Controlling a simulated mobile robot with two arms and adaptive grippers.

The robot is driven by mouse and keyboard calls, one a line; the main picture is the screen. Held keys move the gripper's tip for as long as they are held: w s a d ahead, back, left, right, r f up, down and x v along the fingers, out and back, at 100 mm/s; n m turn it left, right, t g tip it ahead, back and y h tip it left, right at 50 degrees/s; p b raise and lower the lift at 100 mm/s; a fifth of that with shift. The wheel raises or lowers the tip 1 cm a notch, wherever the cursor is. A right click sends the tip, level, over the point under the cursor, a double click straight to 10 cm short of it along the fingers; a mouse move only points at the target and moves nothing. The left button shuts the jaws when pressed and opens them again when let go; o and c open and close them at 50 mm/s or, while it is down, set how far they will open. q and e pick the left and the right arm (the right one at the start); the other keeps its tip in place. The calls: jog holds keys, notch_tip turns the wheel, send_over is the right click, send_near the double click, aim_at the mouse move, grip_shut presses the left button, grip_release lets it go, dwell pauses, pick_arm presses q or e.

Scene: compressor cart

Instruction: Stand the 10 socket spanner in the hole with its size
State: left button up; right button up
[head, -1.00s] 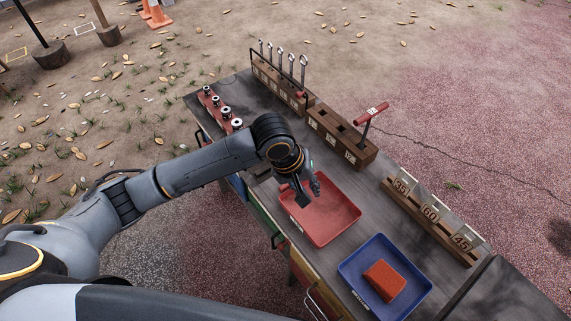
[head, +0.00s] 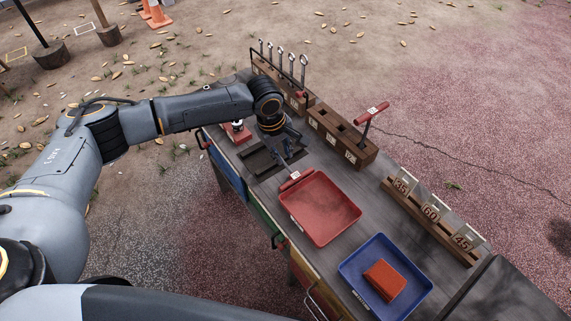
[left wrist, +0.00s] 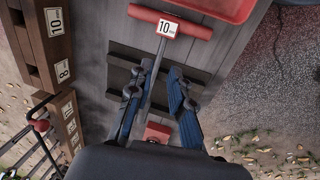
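The 10 socket spanner (left wrist: 172,22) lies flat, with a red T-handle, a white "10 mm" label and a thin grey shaft. Its handle and label show in the head view (head: 296,178) beside the red tray. My left gripper (left wrist: 158,85) points down over it, open, with one finger on each side of the shaft; contact is not visible. The wooden hole block (head: 343,137) stands behind; its 10 and 8 labels show in the left wrist view (left wrist: 40,45). Another red T-handled spanner (head: 372,112) stands upright in its 12 end hole. My right gripper is not in view.
Dark slotted supports (head: 258,162) lie under the spanner. A red tray (head: 340,225) and a blue tray (head: 405,255) with an orange block are to the right. A rack of ring spanners (head: 285,82) stands at the back, a red socket rail (head: 238,132) at the left.

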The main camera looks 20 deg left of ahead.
aim_at(287, 166)
pick_arm(q)
jog(key=shift+w+d+f, duration=0.1)
jog(key=shift+d+f, duration=0.1)
jog(key=shift+f, duration=0.75)
jog(key=shift+w+d+f, duration=0.15)
jog(key=shift+f, duration=0.85)
jog(key=shift+w+d+f, duration=0.1)
jog(key=shift+d+f, duration=0.1)
jog(key=shift+f, duration=0.75)
grip_shut()
